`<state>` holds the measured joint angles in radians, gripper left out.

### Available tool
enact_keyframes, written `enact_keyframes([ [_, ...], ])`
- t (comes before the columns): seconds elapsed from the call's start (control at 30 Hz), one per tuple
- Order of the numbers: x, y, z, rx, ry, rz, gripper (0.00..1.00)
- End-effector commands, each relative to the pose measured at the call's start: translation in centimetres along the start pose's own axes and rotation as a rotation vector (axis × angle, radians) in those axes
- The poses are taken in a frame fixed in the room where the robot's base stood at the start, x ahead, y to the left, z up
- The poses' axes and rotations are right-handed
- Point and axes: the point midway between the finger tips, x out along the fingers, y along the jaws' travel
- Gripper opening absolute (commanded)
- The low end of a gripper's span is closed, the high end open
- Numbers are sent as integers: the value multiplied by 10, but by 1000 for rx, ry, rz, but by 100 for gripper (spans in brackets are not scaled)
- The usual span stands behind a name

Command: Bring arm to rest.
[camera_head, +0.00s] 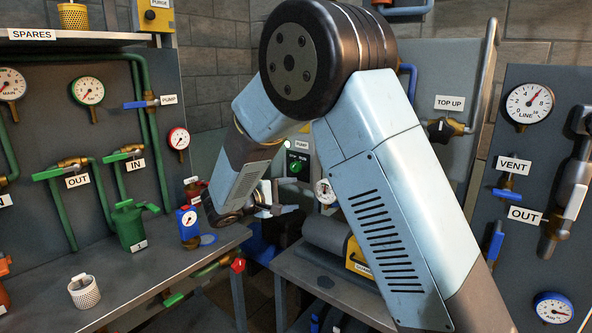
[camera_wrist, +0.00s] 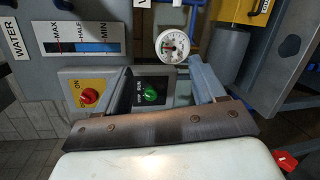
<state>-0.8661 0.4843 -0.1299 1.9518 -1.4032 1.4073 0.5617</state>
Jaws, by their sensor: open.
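My arm (camera_head: 375,160) rises from the lower right to a dark elbow at top centre, then bends down to the left. My gripper (camera_head: 280,209) is small and partly hidden beyond the forearm, above the gap between two benches. In the wrist view my gripper (camera_wrist: 138,84) is open, with nothing seen between its fingers. Beyond it are a green knob (camera_wrist: 152,94) on a dark panel, a red knob (camera_wrist: 89,97) on a yellow plate and a white round gauge (camera_wrist: 172,46).
The left bench (camera_head: 165,270) bears a green can (camera_head: 129,228), a blue gauge block (camera_head: 188,224) and a white perforated cup (camera_head: 84,292). A grey cylinder (camera_head: 328,236) lies on the bench behind my arm. Panels with pipes and valves stand left and right.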

Motion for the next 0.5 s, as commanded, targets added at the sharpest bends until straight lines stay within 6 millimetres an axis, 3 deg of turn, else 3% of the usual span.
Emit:
enact_keyframes([
  [0.3,47,15,103,98,-115,-279,69],
  [0.5,62,14,172,188,-163,-472,69],
])
